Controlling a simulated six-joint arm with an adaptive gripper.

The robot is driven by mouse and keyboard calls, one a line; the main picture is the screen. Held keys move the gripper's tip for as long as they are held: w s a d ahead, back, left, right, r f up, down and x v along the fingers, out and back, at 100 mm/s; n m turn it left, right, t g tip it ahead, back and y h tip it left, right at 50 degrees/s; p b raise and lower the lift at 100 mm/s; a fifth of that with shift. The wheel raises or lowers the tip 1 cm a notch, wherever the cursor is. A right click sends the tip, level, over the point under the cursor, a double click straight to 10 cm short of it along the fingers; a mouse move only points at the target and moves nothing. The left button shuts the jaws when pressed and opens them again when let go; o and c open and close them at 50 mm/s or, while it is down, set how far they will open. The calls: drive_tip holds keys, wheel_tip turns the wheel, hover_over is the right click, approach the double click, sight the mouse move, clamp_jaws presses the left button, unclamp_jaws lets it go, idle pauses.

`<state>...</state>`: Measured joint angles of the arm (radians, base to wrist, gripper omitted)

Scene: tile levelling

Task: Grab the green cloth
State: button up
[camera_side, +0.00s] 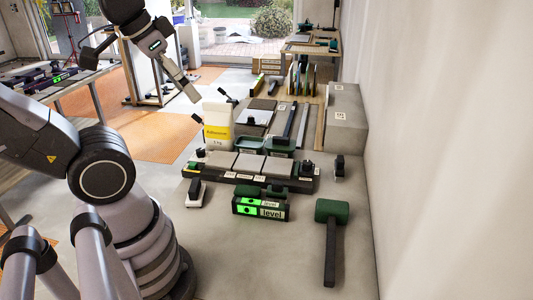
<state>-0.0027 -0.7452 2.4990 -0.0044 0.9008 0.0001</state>
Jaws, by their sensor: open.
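I cannot make out a green cloth for certain. A small dark green shape (275,189) lies just behind the black level, and it is too small to tell whether it is cloth. Two dark green, tray-like things (248,144) stand behind the row of tiles. My gripper (212,107) is open, with its dark fingertips apart. In the picture it is above and left of the green shapes, over the top of the white and yellow adhesive container. Nothing shows held in it.
The adhesive container (218,135) stands upright behind the tile row (249,163). The black level (260,208) has bright green displays. A green-headed mallet (332,211) lies at right, near the wall. A grey block (345,118) stands behind.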

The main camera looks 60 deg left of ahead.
drive_tip(key=w+f+n+g+h, duration=0.4)
drive_tip(key=w+f+n, duration=0.2)
drive_tip(key=w, duration=0.1)
drive_tip(key=n+t+h, duration=0.6)
drive_tip(key=n+t, duration=0.1)
drive_tip(key=n, duration=1.3)
hover_over(249, 189)
drive_tip(key=s+a, duration=0.2)
drive_tip(key=f, duration=2.4)
drive_tip(key=shift+d, duration=0.25)
drive_tip(key=shift+n+t+y, duration=0.3)
drive_tip(key=shift+n+t, duration=0.1)
drive_tip(key=shift+n, duration=0.1)
drive_tip(key=f, duration=0.7)
drive_tip(key=shift+s+a+f, duration=0.1)
drive_tip(key=shift+s+a, duration=0.1)
drive_tip(key=shift+a, duration=0.15)
drive_tip(key=shift+f, duration=0.6)
drive_tip(key=x, duration=0.5)
drive_tip(key=shift+f, duration=0.15)
drive_tip(key=c, duration=0.9)
